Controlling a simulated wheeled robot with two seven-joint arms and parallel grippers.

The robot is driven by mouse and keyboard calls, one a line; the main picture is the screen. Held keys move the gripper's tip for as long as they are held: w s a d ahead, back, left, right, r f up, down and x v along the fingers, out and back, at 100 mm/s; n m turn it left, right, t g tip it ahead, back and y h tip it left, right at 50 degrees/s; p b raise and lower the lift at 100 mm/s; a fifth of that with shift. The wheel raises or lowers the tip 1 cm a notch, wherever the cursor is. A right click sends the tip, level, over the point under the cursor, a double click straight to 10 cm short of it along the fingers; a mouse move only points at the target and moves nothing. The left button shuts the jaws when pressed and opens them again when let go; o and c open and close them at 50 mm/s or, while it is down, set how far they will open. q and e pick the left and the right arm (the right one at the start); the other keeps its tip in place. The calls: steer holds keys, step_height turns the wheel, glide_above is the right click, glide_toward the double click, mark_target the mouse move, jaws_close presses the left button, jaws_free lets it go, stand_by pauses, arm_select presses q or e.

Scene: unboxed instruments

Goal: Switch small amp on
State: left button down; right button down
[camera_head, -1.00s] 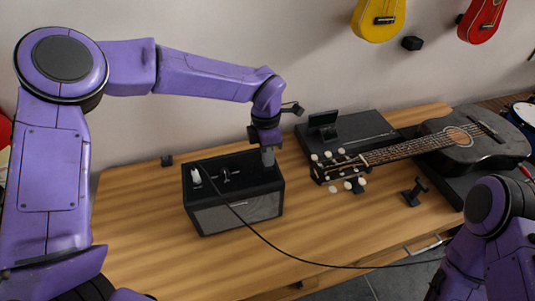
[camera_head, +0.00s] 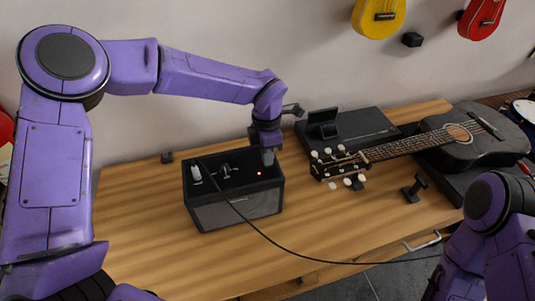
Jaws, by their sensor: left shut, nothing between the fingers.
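The small amp (camera_head: 236,211) is a black box with a grey front grille. It stands on the wooden table at the centre left. A small red light (camera_head: 259,174) glows on its top panel near the right end. My left gripper (camera_head: 268,159) is shut and empty, pointing down at the right rear of the amp's top. I cannot tell whether its tip touches the amp. A white plug (camera_head: 196,174) with a black cable sits at the left of the top panel. My right arm shows at the lower right, but its gripper is out of view.
A dark acoustic guitar (camera_head: 463,148) lies across the right of the table (camera_head: 325,232), its headstock toward the amp. A black case (camera_head: 366,130) is behind it, and a small black stand (camera_head: 413,189) is in front. The cable (camera_head: 290,252) crosses the table front. A yellow ukulele (camera_head: 378,18) hangs above.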

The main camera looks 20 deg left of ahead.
arm_select(q)
steer(key=shift+w+a+r+p, duration=0.2)
steer(key=shift+w+a+p, duration=0.15)
steer(key=shift+w, duration=0.1)
steer(key=shift+w+a+f, duration=0.1)
steer(key=shift+w, duration=0.1)
steer(key=shift+s+r+p, duration=0.1)
steer(key=shift+r+p, duration=0.2)
steer(key=shift+r, duration=0.1)
step_height(320, 180, up, 4)
steer(key=p, duration=0.3)
steer(key=shift+f, duration=0.2)
step_height(320, 180, up, 10)
steer(key=s+d+b, duration=0.1)
steer(key=b, duration=0.1)
steer(key=shift+s+f+b, duration=0.2)
steer(key=shift+b, duration=0.2)
